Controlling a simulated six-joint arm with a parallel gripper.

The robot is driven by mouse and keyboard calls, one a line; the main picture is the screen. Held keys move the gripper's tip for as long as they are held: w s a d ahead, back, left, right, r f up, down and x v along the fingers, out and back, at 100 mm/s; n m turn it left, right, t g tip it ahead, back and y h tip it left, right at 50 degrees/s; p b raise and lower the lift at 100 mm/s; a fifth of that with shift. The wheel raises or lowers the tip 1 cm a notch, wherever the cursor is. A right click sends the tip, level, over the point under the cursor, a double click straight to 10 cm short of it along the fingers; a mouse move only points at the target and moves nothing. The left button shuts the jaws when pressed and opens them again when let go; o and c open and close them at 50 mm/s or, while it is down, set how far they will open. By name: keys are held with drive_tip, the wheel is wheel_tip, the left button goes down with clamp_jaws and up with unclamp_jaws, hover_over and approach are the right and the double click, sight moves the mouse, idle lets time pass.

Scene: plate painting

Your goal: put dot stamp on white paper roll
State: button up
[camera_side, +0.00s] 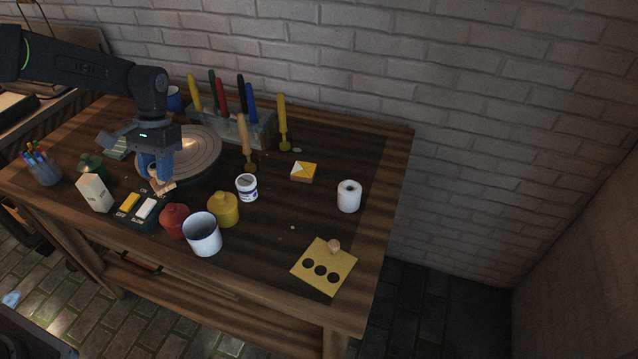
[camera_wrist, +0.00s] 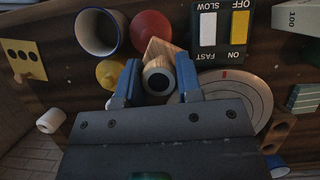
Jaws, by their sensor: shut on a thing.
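My gripper (camera_side: 157,178) is shut over the front left edge of the plate wheel in the side view. In the wrist view its blue fingers (camera_wrist: 158,80) are closed on a light wooden piece with a round, dark-centred end, which looks like the dot stamp (camera_wrist: 158,76). In the side view the stamp is mostly hidden by the fingers. The white paper roll (camera_side: 349,197) stands upright at the right of the table, well away from my gripper. It also shows at the lower left of the wrist view (camera_wrist: 51,121).
The round plate (camera_side: 198,149) lies behind my gripper. A switch box (camera_side: 137,210), red pot (camera_side: 173,221), yellow pot (camera_side: 223,210), white cup (camera_side: 201,234) and small jar (camera_side: 247,187) stand nearby. A yellow card (camera_side: 323,266) with black dots lies front right, with a wooden knob (camera_side: 334,246).

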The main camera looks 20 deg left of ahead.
drive_tip(key=w+d+r+n+t+h, duration=0.1)
drive_tip(key=w+d+r+n+t, duration=0.25)
drive_tip(key=w+d+n, duration=0.75)
drive_tip(key=w+d+r+n+t+h, duration=0.15)
drive_tip(key=w+d+n+t, duration=0.45)
drive_tip(key=d+n, duration=0.9)
drive_tip(key=n+g, duration=0.1)
drive_tip(key=n, duration=0.1)
hover_over(349, 189)
drive_tip(key=shift+f, duration=5.1)
drive_tip(key=o, duration=0.9)
drive_tip(key=shift+f, duration=0.15)
